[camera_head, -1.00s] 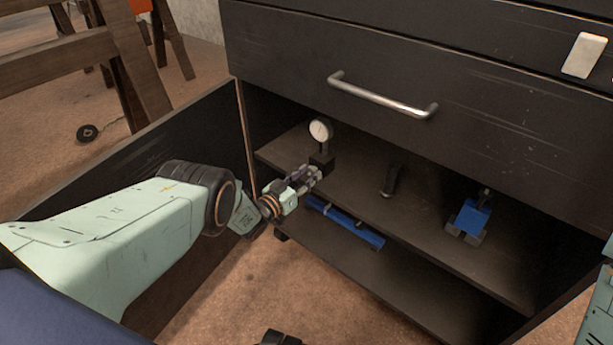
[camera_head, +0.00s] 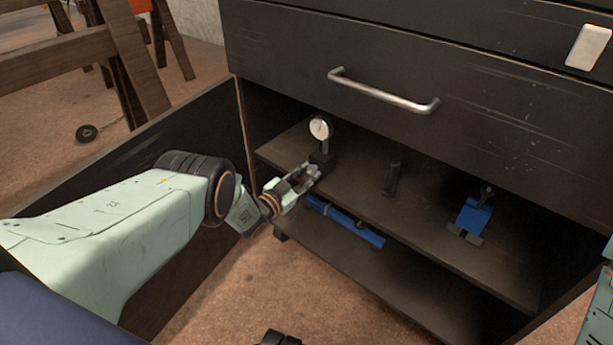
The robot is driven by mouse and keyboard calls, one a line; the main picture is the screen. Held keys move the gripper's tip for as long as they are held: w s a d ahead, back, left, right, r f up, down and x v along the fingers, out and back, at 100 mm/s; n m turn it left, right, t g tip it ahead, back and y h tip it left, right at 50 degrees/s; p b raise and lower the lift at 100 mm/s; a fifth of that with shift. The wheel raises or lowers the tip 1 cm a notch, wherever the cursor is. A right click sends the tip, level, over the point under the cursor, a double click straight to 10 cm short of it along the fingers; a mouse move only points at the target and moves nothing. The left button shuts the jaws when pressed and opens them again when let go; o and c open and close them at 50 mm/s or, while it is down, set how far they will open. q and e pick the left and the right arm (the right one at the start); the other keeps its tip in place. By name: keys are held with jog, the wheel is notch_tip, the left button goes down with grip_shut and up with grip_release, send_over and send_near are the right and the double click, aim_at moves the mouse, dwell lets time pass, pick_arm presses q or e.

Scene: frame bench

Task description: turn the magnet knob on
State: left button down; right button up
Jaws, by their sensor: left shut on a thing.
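A dial gauge (camera_head: 320,129) with a round white face stands on a dark magnetic base (camera_head: 325,160) at the front left of the upper shelf. My left gripper (camera_head: 310,173) reaches in from the left and is at the near side of the base. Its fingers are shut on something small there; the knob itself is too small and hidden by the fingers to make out. My right gripper is not clearly seen; only part of my right arm shows at the right edge.
On the upper shelf (camera_head: 425,215) stand a small dark upright object (camera_head: 392,179) and a blue device (camera_head: 473,216). A blue bar-like tool (camera_head: 345,222) lies on the lower shelf. A drawer with a metal handle (camera_head: 383,91) is above; the open door (camera_head: 200,135) stands left.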

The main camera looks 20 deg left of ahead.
pick_arm(q)
jog(key=shift+m, duration=0.7)
jog(key=c, duration=1)
grip_release()
jog(key=v, duration=1.2)
